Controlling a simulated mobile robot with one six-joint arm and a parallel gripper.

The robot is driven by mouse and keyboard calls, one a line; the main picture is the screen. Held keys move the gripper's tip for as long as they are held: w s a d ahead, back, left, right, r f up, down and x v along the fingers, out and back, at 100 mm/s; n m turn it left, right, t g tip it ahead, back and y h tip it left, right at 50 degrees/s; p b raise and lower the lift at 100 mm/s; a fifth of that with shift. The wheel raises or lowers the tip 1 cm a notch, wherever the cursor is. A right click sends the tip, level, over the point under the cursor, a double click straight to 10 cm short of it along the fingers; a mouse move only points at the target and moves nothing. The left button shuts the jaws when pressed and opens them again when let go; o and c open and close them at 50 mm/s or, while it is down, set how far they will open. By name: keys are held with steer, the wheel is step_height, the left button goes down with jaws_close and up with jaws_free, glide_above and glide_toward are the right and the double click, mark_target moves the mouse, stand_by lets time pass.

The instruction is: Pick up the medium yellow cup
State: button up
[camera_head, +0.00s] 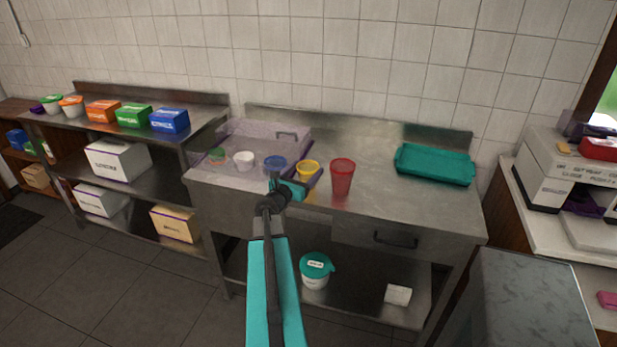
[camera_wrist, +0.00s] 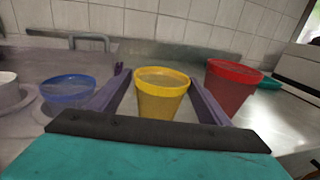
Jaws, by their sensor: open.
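The medium yellow cup (camera_head: 308,168) stands upright on the metal counter, between a blue cup and a red cup. In the wrist view the yellow cup (camera_wrist: 161,94) is in the middle, between the two purple fingers of my gripper (camera_wrist: 162,88). The fingers are open, one on each side of the cup, with a gap showing near its rim. The cup's lower part is hidden behind the gripper body. In the head view my gripper (camera_head: 303,182) reaches in from the front, close to the cup and partly covering it.
A taller red cup (camera_head: 342,176) stands close on the right. A blue cup (camera_head: 275,165) stands close on the left, with a white cup (camera_head: 244,159) and a green one (camera_head: 217,155) beyond. A teal tray (camera_head: 436,164) lies at the right. Counter between tray and red cup is clear.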

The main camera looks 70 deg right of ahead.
mark_target(312, 163)
steer(key=shift+d, duration=0.1)
stand_by(0.3)
steer(key=shift+s+d+r+p, duration=0.1)
steer(key=shift+s+d+p, duration=0.05)
steer(key=shift+d+p, duration=0.45)
steer(key=shift+s+d+r+p, duration=0.1)
steer(key=shift+d+p, duration=0.25)
steer(key=shift+d, duration=0.4)
steer(key=shift+s+d+f+p, duration=0.1)
steer(key=shift+d+p, duration=0.1)
steer(key=shift+d, duration=0.35)
steer(key=shift+s+d+f+p, duration=0.1)
steer(key=shift+d+p, duration=0.1)
steer(key=shift+d, duration=0.35)
steer(key=c, duration=0.8)
steer(key=shift+r, duration=0.1)
